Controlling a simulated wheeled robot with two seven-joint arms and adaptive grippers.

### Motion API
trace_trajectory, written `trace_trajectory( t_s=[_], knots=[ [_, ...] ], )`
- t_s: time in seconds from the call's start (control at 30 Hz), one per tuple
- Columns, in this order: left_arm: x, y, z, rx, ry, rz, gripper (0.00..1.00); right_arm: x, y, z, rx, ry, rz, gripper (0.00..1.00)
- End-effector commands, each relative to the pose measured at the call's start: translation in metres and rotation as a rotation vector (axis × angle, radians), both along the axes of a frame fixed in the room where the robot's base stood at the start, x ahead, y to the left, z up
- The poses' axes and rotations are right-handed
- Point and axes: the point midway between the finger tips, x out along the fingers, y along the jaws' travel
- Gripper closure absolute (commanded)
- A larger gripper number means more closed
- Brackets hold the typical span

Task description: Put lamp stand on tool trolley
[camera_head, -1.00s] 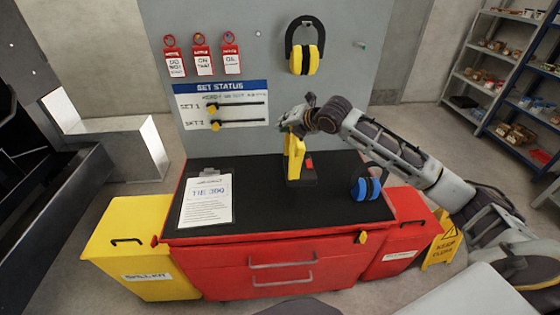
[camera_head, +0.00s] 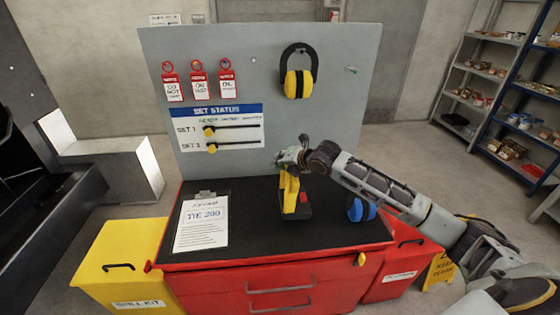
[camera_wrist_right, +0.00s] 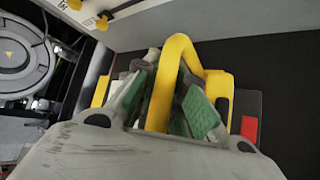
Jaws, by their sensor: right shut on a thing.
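The lamp stand (camera_head: 290,190) is yellow with a dark base and a red part. It stands upright on the black top of the red tool trolley (camera_head: 250,234), right of its middle; I see no gap under the base. My right gripper (camera_head: 290,163) is at the top of the lamp stand. In the right wrist view, its green-padded fingers (camera_wrist_right: 165,100) are shut around the yellow handle (camera_wrist_right: 178,60), one on each side. The lower part of the handle is partly hidden by the gripper. My left gripper is not in view.
A clipboard (camera_head: 202,222) lies on the trolley's left side. A grey board (camera_head: 330,100) with tags and yellow ear defenders (camera_head: 298,83) rises behind. A yellow bin (camera_head: 122,262) flanks the trolley.

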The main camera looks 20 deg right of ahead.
Motion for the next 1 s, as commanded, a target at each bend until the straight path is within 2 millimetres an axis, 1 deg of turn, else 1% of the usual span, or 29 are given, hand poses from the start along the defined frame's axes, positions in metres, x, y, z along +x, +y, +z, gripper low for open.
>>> trace_trajectory(
  t_s=[0.03,0.17,0.37,0.5,0.6,0.73,0.93,0.97,1.0],
  knots=[
    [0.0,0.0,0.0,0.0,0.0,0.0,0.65,0.001,0.0,0.005,0.001,-0.009,0.001,1.0],
    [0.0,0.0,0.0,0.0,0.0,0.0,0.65,0.001,0.0,0.003,0.001,-0.008,0.001,1.0],
    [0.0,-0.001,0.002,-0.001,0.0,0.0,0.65,0.0,0.0,-0.01,0.002,-0.007,0.0,1.0],
    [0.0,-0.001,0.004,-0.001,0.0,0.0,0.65,0.001,0.0,-0.023,0.002,-0.007,0.0,1.0],
    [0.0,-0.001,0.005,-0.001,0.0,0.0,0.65,0.001,0.0,-0.029,0.002,-0.008,0.001,1.0],
    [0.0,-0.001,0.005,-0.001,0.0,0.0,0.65,0.0,0.0,-0.034,0.0,-0.007,0.001,1.0],
    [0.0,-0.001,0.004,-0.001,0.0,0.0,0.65,0.0,0.0,-0.036,0.0,-0.002,0.001,1.0],
    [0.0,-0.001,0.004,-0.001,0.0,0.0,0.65,-0.002,0.0,-0.041,0.0,0.007,0.0,0.86],
    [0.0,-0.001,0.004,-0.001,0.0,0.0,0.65,-0.002,0.0,-0.041,0.0,0.007,0.0,0.81]
  ],
)
